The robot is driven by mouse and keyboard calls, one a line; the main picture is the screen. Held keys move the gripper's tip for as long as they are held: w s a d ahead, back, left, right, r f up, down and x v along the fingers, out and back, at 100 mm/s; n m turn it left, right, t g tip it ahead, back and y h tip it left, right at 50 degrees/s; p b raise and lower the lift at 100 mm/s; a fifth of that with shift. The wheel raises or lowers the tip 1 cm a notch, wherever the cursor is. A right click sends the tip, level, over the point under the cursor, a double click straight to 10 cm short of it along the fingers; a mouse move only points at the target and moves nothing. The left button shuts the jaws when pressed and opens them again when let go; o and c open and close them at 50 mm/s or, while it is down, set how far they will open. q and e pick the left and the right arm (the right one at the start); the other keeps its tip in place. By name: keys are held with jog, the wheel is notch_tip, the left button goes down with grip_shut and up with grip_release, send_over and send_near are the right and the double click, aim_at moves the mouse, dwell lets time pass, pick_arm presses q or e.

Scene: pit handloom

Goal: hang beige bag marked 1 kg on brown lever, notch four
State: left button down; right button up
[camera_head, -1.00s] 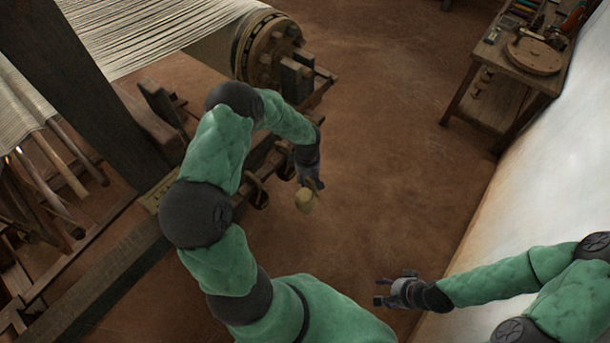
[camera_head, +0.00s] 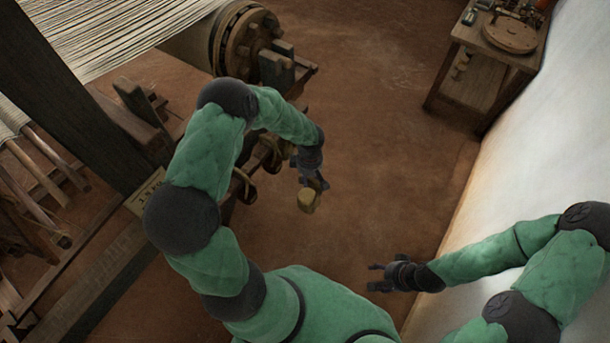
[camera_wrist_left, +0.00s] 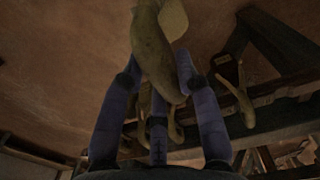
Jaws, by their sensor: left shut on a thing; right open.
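My left gripper (camera_head: 314,184) is shut on the beige bag (camera_head: 309,201), which hangs below the fingers over open floor. In the left wrist view the bag (camera_wrist_left: 152,50) sits between the fingers (camera_wrist_left: 155,95); its 1 kg mark cannot be read. The brown lever and its notches cannot be made out for certain; my left arm covers part of the loom side. Brown hanging pieces (camera_head: 243,186) show on the loom beside the arm, left of the bag and apart from it. My right gripper (camera_head: 376,277) is open and empty over the floor near the white wall.
The loom's dark post (camera_head: 75,95) and warp roller (camera_head: 245,40) stand at the left. A small label plate (camera_head: 146,193) is on the beam. A wooden side table (camera_head: 480,75) stands at the upper right by the white wall (camera_head: 560,130). The middle floor is clear.

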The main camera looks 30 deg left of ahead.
pick_arm(q)
jog(key=d+b, duration=0.2)
jog(key=d, duration=0.5)
jog(key=shift+s+r, duration=0.2)
jog(key=shift+r, duration=0.25)
jog(key=shift+d, duration=0.1)
jog(key=shift+f, duration=0.1)
dwell(0.7)
